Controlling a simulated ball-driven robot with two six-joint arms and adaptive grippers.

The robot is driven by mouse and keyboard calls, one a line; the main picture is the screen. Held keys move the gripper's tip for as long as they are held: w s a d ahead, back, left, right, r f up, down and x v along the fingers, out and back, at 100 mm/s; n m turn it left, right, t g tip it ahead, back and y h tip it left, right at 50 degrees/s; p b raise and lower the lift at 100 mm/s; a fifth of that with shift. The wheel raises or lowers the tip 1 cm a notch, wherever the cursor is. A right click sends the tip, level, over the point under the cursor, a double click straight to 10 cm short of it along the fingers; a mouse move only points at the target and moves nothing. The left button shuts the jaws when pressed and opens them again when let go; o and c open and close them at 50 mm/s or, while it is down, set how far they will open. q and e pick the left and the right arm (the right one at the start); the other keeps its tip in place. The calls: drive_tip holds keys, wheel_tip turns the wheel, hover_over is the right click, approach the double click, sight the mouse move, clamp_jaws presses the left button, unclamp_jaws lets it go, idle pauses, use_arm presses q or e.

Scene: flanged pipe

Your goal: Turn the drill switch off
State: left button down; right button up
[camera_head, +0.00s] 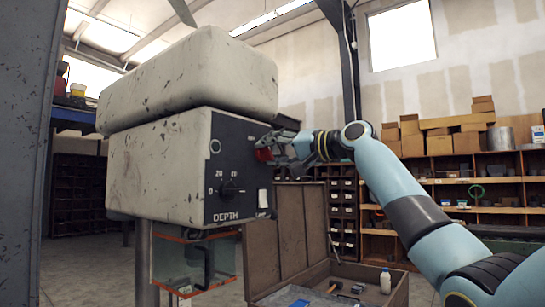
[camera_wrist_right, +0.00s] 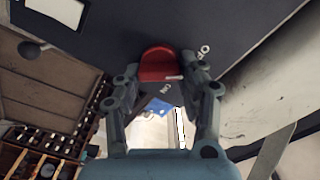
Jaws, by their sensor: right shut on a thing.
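The drill (camera_head: 160,165) is a large, worn off-white machine with a dark front panel (camera_head: 238,165). The red drill switch (camera_head: 264,154) is at the panel's upper right. The fingers partly hide the switch's edges. My left gripper is out of view.
A depth knob (camera_head: 229,187) and a white lamp switch (camera_head: 262,198) sit lower on the panel. A clear guard (camera_head: 192,262) with orange edges hangs below. An open wooden box (camera_head: 285,235) with tools stands beyond. Shelves with cardboard boxes (camera_head: 453,144) line the back.

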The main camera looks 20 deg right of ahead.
drive_tip(key=shift+f+n, duration=0.2)
drive_tip(key=shift+n, duration=0.4)
drive_tip(key=o, duration=1.2)
drive_tip(key=shift+r, duration=0.15)
drive_tip(key=shift+c, duration=0.2)
drive_tip(key=shift+s, duration=0.1)
drive_tip(key=v, duration=1.2)
